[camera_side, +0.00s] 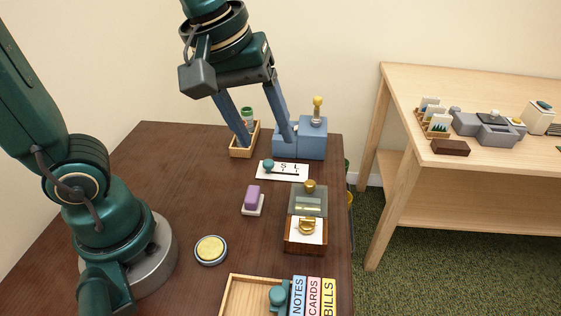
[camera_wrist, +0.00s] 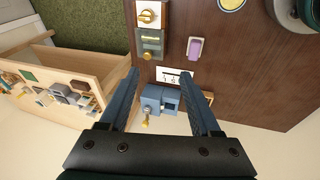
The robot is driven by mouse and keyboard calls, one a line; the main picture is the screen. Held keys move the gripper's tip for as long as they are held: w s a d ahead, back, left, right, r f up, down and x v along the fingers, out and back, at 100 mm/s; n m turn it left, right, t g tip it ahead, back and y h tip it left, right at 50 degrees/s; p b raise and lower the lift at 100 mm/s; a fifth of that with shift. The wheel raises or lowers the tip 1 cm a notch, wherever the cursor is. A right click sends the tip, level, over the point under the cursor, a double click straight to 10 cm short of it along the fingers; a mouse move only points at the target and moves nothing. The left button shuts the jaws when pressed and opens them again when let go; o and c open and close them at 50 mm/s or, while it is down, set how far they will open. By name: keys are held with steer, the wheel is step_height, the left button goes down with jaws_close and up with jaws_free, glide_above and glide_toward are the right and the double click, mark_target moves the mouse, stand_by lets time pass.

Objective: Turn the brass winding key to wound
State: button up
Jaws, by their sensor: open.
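The brass winding key (camera_side: 307,226) sits on the white top plate of a small wooden box (camera_side: 305,248). It also shows in the wrist view (camera_wrist: 148,15), at the top of the picture. A grey-green panel (camera_side: 308,201) with a brass knob stands just behind it. My gripper (camera_side: 266,143) is open and empty, pointing down over the back of the dark table. It is well apart from the key. In the wrist view my gripper's fingers (camera_wrist: 158,72) spread on either side of the white S/L slider card. I cannot read the key's marked position.
A blue box (camera_side: 300,140) with a brass-knobbed lever and a wooden tray (camera_side: 243,141) stand close to my fingers. The slider card (camera_side: 283,171), a purple block (camera_side: 252,198), a round yellow-topped tin (camera_side: 210,250) and a labelled organiser (camera_side: 255,295) share the table.

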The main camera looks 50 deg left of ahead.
steer(key=n+g, duration=0.1)
steer(key=g, duration=0.1)
glide_toward(308, 218)
steer(key=w+a, duration=0.2)
steer(key=d+f, duration=0.1)
steer(key=d+f+g, duration=0.1)
steer(key=f, duration=0.1)
steer(key=shift+d+f+g+y, duration=0.1)
steer(key=shift+f+g+y, duration=0.05)
steer(key=shift+g+y, duration=0.15)
steer(key=shift+s+d+f, duration=0.15)
steer(key=shift+s+f, duration=0.05)
steer(key=shift+f, duration=2.65)
jaws_close()
